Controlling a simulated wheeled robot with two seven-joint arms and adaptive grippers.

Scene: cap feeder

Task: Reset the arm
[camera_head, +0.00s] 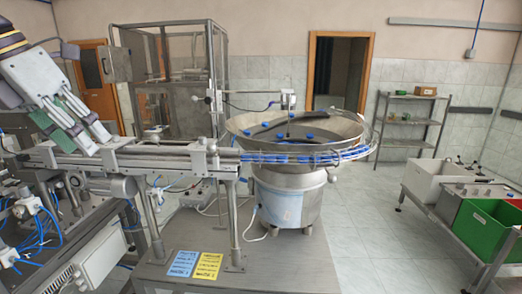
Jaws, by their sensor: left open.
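My left gripper (84,137) comes in from the upper left. It is open, with its fingers pointing down and right, close to the left end of the conveyor rail (145,157). I see nothing held between the fingers. A round metal bowl feeder (290,197) stands at the centre, with a few blue caps (309,136) inside its bowl. A row of blue caps (290,158) lies along the track at the bowl's front. My right gripper is not in view.
A green crate (487,232) and a white bin (432,179) stand at the right. A metal shelf (411,123) is against the back wall. A caged machine frame (180,75) stands behind the rail. Blue hoses (42,222) hang at the lower left. Floor right of the feeder is clear.

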